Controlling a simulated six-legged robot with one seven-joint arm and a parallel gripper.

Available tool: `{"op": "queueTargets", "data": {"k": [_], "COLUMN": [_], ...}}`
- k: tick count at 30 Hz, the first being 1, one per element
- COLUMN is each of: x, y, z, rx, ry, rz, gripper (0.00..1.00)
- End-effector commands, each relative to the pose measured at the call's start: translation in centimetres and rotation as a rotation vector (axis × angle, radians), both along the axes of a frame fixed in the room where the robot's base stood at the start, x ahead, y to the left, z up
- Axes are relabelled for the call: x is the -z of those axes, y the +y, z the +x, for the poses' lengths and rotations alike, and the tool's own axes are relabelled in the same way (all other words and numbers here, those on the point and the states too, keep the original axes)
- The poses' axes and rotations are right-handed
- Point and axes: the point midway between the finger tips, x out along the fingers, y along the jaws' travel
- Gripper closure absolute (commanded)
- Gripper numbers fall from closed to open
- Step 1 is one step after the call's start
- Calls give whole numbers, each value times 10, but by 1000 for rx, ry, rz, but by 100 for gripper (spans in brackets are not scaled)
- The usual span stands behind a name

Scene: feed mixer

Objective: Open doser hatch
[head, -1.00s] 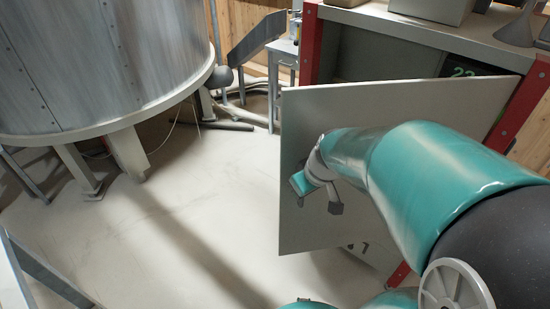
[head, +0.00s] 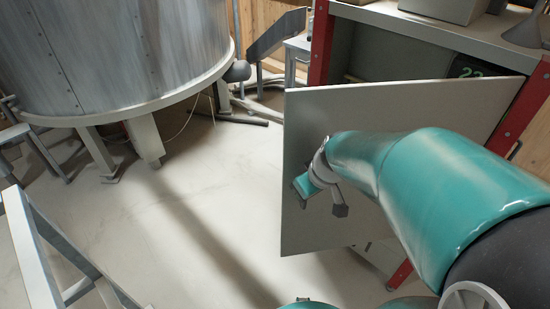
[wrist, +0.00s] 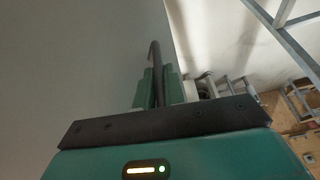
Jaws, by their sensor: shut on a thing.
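The doser hatch is a large flat grey panel (head: 400,120), standing swung out from the front of a red-posted cabinet (head: 321,40). Its free edge is at the left, and part of the dark cabinet interior shows above it. My gripper (wrist: 157,82) is shut on the dark bar handle (wrist: 154,52), which stands up between the green fingers beside the hatch face (wrist: 80,60). In the head view my teal arm reaches across the hatch to its left part. The handle is hidden there behind my wrist.
A big grey metal tank (head: 110,60) on legs stands at the left. A grey metal frame (head: 45,250) is at the lower left. The pale floor (head: 190,220) between tank and hatch is largely clear. Boxes and a funnel (head: 528,32) sit on the cabinet top.

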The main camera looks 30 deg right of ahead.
Motion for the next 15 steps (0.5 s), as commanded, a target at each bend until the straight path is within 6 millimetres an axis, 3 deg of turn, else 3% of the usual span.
{"op": "queueTargets", "data": {"k": [8, 9, 12, 15], "x": [1, 1, 1, 1], "y": [0, 0, 1, 1], "z": [-1, -1, -1, -2], "rx": [1, 0, -1, -1], "ry": [2, 2, 2, 2], "rz": [1, 1, 0, 0], "gripper": [100, 87, 68, 68]}}
